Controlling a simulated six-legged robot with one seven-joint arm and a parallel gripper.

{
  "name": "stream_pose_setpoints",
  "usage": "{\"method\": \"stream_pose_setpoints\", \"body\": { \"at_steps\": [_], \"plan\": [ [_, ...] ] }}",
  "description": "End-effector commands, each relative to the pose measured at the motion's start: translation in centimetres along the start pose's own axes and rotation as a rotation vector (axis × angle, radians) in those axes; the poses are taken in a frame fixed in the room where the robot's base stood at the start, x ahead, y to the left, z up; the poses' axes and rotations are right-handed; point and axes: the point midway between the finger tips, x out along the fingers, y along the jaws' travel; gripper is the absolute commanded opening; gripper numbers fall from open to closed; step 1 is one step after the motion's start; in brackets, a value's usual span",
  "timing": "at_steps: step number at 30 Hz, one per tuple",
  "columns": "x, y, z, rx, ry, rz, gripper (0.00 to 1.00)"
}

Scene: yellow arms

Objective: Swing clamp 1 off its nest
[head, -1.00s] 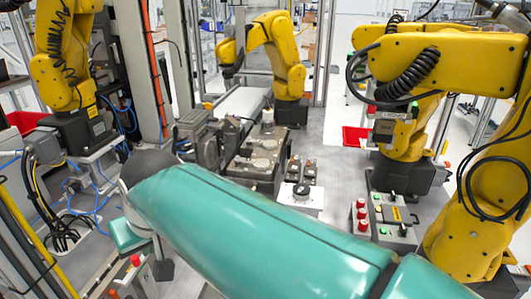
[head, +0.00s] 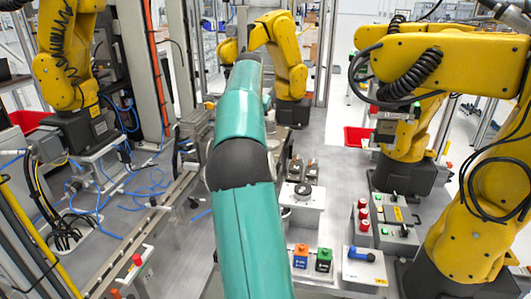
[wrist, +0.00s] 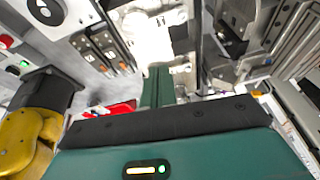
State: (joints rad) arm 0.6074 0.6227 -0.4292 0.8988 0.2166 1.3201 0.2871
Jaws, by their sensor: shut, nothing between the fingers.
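My gripper (wrist: 158,86) shows in the wrist view as two green fingers closed together, with nothing between them. In the head view my green arm reaches up the middle of the picture, and the gripper is hidden. In the wrist view, grey metal fixtures (wrist: 245,28) lie to the right of the fingers. A pair of small dark blocks with metal tops (wrist: 103,50) lies to their left; the pair also shows right of my arm in the head view (head: 303,169). No clamp marked 1 can be made out, and my arm hides most of the central fixture area.
A white block with a black ring (head: 303,191) stands right of my arm. Button boxes (head: 394,240) and yellow robot arms (head: 480,190) crowd the right. A rail (head: 150,230) runs left.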

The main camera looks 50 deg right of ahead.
Motion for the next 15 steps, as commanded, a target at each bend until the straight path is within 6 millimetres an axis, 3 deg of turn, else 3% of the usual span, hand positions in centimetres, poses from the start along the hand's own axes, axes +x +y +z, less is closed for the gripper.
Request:
{"method": "stream_pose_setpoints", "body": {
  "at_steps": [1, 6, 15],
  "plan": [
    [1.7, 1.0, -1.4, 0.023, 0.001, 0.029, 0.0],
    [4.7, 3.0, -3.9, 0.068, 0.009, 0.084, 0.0],
    [5.4, 3.6, -4.5, 0.079, 0.012, 0.099, 0.0]
  ]
}}
